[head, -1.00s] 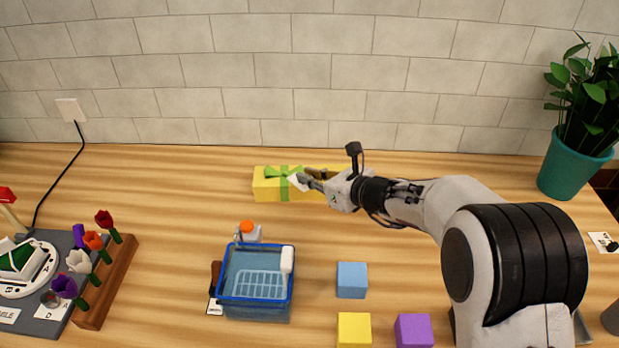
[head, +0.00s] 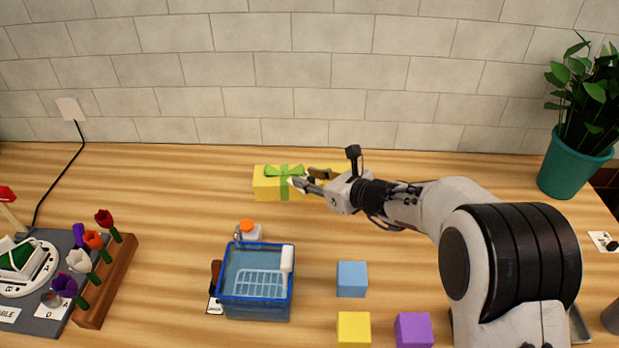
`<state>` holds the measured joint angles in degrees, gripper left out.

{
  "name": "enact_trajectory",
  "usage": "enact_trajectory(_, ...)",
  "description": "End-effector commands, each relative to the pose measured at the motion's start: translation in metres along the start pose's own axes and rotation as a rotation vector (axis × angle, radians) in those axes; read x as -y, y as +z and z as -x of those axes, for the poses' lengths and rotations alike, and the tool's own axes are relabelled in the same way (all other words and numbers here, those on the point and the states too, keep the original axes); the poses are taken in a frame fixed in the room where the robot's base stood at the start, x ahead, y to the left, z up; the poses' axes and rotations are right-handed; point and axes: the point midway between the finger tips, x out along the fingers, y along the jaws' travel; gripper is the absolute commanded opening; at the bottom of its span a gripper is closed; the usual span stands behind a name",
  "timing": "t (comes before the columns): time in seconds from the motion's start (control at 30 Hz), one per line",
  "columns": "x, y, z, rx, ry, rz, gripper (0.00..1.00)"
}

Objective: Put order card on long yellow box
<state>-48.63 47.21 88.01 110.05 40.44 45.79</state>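The long yellow box (head: 264,188) lies near the back wall, tied with a green ribbon and bow. My gripper (head: 308,180) is over its right part, fingers pointing left towards the ribbon. The two fingers look apart, with yellow of the box showing between them. A small pale patch (head: 293,184) shows at the lower fingertip, against the ribbon. I cannot tell whether it is the order card or the fingertip itself, or whether anything is gripped. The fingers and wrist hide the right part of the box.
A blue basket (head: 255,309) stands in front, with an orange-capped bottle (head: 249,230) behind it. Blue (head: 352,279), yellow (head: 354,329) and purple (head: 413,330) cubes lie to its right. A flower rack (head: 108,284) is at left, a potted plant (head: 574,165) at right.

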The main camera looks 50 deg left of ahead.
Motion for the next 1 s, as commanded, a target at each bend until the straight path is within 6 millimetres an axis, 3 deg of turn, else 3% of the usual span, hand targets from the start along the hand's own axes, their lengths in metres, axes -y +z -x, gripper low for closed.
enact_trajectory(0.37,0.001,0.004,0.015,0.0,-0.002,0.0,0.28)
enact_trajectory(1.0,0.001,0.004,0.098,0.001,-0.002,0.0,0.28)
